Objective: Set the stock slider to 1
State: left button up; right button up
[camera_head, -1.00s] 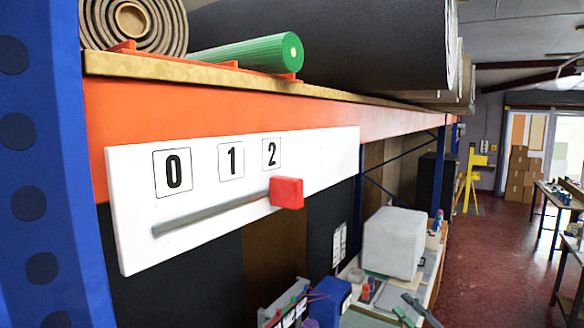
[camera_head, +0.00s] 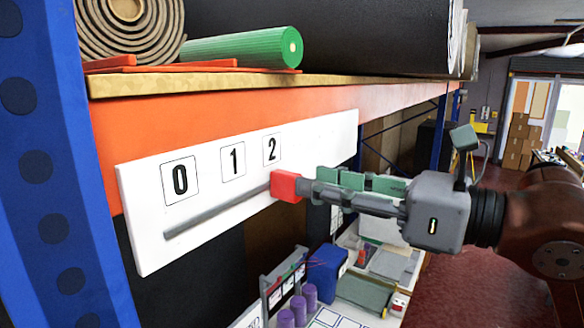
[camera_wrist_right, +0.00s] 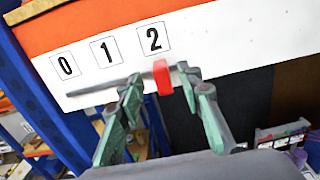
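The stock slider is a white board (camera_head: 330,150) with a grey slot (camera_head: 215,214) and a red knob (camera_head: 286,186). Number cards 0 (camera_head: 180,180), 1 (camera_head: 232,162) and 2 (camera_head: 272,149) sit above the slot. The knob is at the slot's right end, below the 2. My right gripper (camera_head: 309,189) reaches in from the right, its tips close to the knob. In the right wrist view the red knob (camera_wrist_right: 162,77) lies between the tips of my open right gripper (camera_wrist_right: 159,77), with gaps beside it. Contact cannot be told. My left gripper is out of view.
The board is fixed to an orange shelf beam (camera_head: 150,136). A blue post (camera_head: 40,160) stands at the left. A rolled rug (camera_head: 128,25) and a green roll (camera_head: 245,48) lie on the shelf above. A cluttered bench (camera_head: 390,265) is below right.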

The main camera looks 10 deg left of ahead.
aim_at(290, 173)
jog(key=p+x, duration=0.1)
jog(key=x, duration=0.4)
jog(key=shift+a+r+p, duration=0.1)
jog(key=shift+a+p, duration=0.05)
jog(key=shift+p, duration=0.25)
jog(key=shift+w+a, duration=0.15)
jog(key=shift+a, duration=0.15)
jog(key=shift+c, duration=0.3)
grip_shut()
